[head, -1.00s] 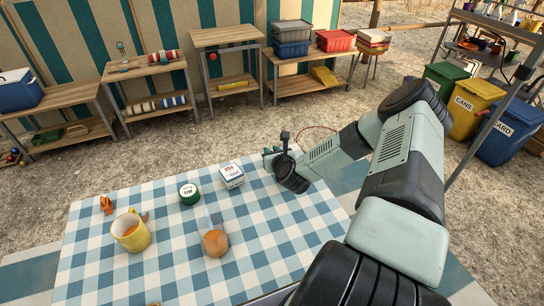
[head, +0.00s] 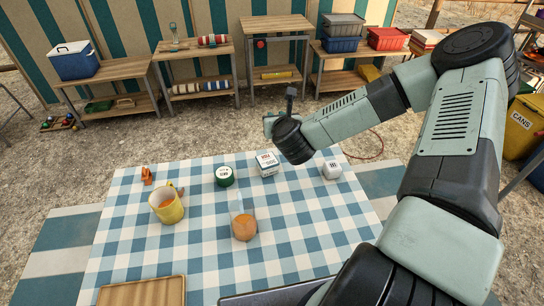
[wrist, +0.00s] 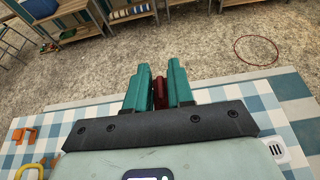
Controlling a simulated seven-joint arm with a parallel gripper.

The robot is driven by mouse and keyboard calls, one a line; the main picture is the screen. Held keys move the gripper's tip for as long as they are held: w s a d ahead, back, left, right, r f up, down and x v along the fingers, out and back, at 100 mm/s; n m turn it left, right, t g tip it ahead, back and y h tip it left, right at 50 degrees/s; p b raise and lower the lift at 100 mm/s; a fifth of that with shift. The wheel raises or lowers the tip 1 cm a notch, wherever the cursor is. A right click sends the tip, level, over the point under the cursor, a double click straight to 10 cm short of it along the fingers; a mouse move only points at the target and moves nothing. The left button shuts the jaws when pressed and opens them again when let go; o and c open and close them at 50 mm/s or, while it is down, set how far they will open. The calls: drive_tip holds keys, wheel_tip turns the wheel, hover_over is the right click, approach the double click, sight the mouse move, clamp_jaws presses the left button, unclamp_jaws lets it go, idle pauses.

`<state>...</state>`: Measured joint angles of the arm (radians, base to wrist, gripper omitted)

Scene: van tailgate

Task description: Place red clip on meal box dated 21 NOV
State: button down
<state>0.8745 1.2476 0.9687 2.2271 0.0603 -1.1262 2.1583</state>
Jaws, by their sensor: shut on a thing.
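My gripper (wrist: 159,76) is shut on the red clip (wrist: 159,94), which shows between its two teal fingers in the wrist view. In the head view my gripper (head: 270,122) is at the far edge of the table, mostly hidden behind my wrist, and the clip is hidden. A white box (head: 267,165) with a dark-printed label stands just left of and nearer than my wrist. A second white box (head: 331,170) stands to its right; part of a white box also shows in the wrist view (wrist: 279,150). I cannot read their full dates.
Shelves stand beyond. The cloth's middle front is clear.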

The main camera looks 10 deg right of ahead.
drive_tip(key=s+a, duration=0.1)
drive_tip(key=a, duration=0.2)
hover_over(267, 158)
wheel_tip(267, 158, down, 5)
drive_tip(key=shift+r, duration=0.1)
drive_tip(key=shift+f, duration=2.1)
drive_tip(key=shift+f, duration=0.15)
drive_tip(key=c, duration=1)
unclamp_jaws()
